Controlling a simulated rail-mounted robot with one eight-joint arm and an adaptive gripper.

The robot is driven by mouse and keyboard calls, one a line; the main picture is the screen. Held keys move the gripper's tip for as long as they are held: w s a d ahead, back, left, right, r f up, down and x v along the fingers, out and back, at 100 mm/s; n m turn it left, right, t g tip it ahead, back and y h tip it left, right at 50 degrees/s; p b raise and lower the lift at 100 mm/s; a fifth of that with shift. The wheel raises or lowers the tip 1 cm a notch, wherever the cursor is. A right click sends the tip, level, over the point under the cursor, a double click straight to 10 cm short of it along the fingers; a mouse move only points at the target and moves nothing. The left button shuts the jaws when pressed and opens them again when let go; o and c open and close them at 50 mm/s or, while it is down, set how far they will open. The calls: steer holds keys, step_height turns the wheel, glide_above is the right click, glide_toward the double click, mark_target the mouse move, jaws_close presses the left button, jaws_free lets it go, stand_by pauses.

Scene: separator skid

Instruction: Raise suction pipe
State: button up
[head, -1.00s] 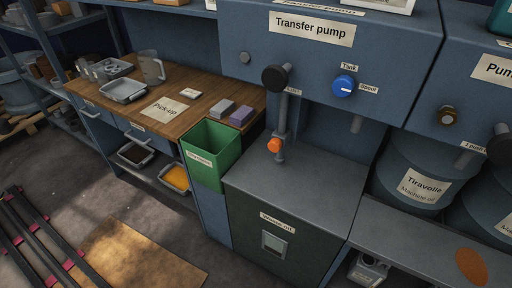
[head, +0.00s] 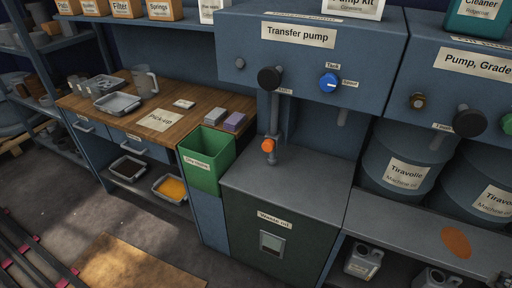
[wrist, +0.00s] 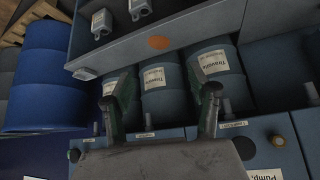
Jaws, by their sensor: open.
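The likely suction pipe is a slim grey upright pipe (head: 274,122) under the transfer pump housing (head: 240,60) in the head view. It carries an orange knob (head: 268,145) near its lower end, which meets the grey top of the waste oil cabinet (head: 290,185). A black round knob (head: 269,79) sits on the housing above the pipe. A blue selector knob (head: 328,83) sits to its right, between the tank and spout labels. My gripper (wrist: 165,98) shows only in the wrist view, open and empty, with drums beyond its fingers. The pipe is not clearly seen there.
A green bin (head: 207,160) stands left of the cabinet, beside a wooden bench (head: 140,108) with trays and a jug. Blue drums (head: 400,160) stand to the right behind a low grey shelf (head: 420,235). A second pump housing (head: 455,75) is at the right. The floor at lower left has open room.

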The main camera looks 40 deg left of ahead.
steer(key=w+a+f+y+b, duration=0.2)
steer(key=w+a+b, duration=0.2)
steer(key=w+a, duration=0.55)
steer(key=w+a+f+n+t+y+b, duration=0.15)
steer(key=w+a+f, duration=0.3)
steer(key=a, duration=0.45)
steer(key=w+a+f+g+y+b, duration=0.1)
steer(key=w+a+f+b, duration=0.25)
steer(key=w+a, duration=0.45)
steer(key=n+t, duration=0.2)
steer(key=t, duration=0.8)
glide_toward(267, 145)
steer(key=shift+m+g, duration=0.25)
steer(key=b+x, duration=0.2)
steer(key=x, duration=0.9)
steer(key=shift+w, duration=0.15)
steer(key=shift+r, duration=0.1)
jaws_close()
